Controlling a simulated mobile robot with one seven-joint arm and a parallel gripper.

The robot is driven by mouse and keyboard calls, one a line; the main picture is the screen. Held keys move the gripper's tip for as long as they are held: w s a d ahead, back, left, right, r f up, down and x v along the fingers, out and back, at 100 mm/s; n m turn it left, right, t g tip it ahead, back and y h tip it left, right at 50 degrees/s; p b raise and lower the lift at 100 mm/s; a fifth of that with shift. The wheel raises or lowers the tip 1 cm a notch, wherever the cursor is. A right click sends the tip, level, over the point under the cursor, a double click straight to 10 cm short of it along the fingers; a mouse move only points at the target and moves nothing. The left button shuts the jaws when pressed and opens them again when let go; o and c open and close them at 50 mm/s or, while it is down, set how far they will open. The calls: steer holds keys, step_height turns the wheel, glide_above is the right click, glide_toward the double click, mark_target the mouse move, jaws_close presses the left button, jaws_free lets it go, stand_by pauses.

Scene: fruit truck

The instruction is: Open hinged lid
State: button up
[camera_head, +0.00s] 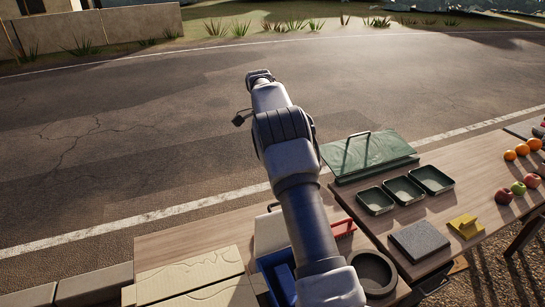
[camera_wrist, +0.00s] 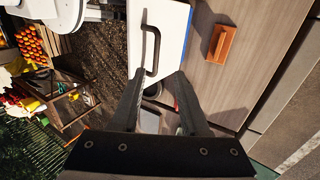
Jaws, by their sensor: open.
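A white lid (camera_wrist: 172,35) with a blue edge and a dark bar handle (camera_wrist: 146,48) shows in the wrist view. It appears shut. My gripper (camera_wrist: 159,73) is open, its two dark fingers pointing toward the lid. The handle's lower end shows between the fingertips; I cannot tell how far apart they are in depth. In the head view, a blue box (camera_head: 274,277) with a pale top (camera_head: 270,231) stands on the wooden table, partly hidden by my arm. My gripper cannot be made out there.
A green board with a handle (camera_head: 367,153), several dark trays (camera_head: 404,190), a grey slab (camera_head: 418,240), a yellow block (camera_head: 466,226) and a round dark bowl (camera_head: 373,272) stand right of my arm. Fruit (camera_head: 518,188) lies far right. An orange-brown block (camera_wrist: 221,44) lies beside the lid.

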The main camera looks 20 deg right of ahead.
steer(key=shift+v, duration=0.95)
steer(key=shift+s, duration=0.15)
